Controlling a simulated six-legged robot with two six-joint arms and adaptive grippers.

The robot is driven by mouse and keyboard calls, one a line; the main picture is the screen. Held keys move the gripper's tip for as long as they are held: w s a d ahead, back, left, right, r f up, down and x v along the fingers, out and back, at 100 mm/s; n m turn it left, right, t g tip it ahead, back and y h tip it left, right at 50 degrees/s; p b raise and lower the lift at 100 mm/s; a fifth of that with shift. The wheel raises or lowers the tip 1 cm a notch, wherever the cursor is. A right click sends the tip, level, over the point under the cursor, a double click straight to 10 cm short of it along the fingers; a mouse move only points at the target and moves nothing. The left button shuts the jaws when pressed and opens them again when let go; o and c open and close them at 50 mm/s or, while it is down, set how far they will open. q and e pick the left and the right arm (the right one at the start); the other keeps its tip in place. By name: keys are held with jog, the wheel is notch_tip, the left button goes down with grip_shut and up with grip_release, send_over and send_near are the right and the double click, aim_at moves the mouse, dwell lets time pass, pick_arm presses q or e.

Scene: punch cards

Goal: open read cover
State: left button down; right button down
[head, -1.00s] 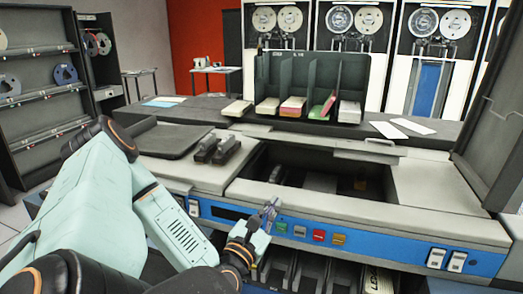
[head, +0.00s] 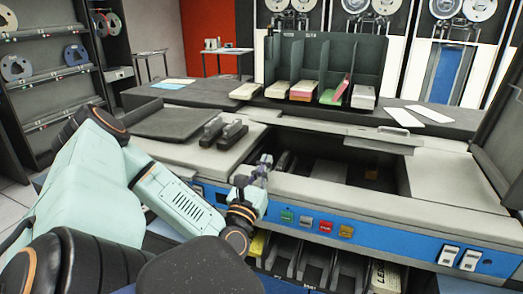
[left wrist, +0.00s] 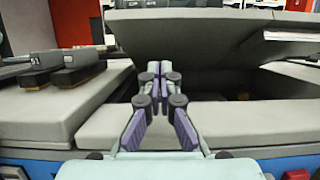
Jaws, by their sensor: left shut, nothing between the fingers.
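The card machine has a dark open bay (head: 330,175) in its pale top. A pale grey cover panel (head: 340,132) with a small handle lies along the bay's back edge. In the left wrist view, this panel (left wrist: 185,35) appears beyond the bay, its dark underside facing me. I cannot tell for sure that it is the read cover. My left gripper (head: 264,166) is shut and empty above the bay's front left corner. It also shows in the left wrist view (left wrist: 158,76), fingertips together and apart from the panel. My right gripper is out of view.
Two dark card weights (head: 222,134) sit on the left top. A dark card rack (head: 318,65) with several card stacks stands behind. A row of coloured buttons (head: 305,222) lines the blue front panel. A raised dark lid (head: 500,135) stands at the right.

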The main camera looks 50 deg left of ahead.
pick_arm(q)
jog(key=x, duration=0.5)
jog(key=shift+a+b, duration=0.1)
jog(key=shift+b, duration=0.25)
jog(key=r, duration=0.1)
jog(key=w+r+p, duration=0.1)
jog(key=a+r+p, duration=0.1)
jog(key=shift+w+r, duration=0.25)
jog(key=shift+w, duration=0.1)
jog(key=shift+s+r, duration=0.1)
jog(key=shift+s, duration=0.05)
jog(key=shift+p, duration=0.3)
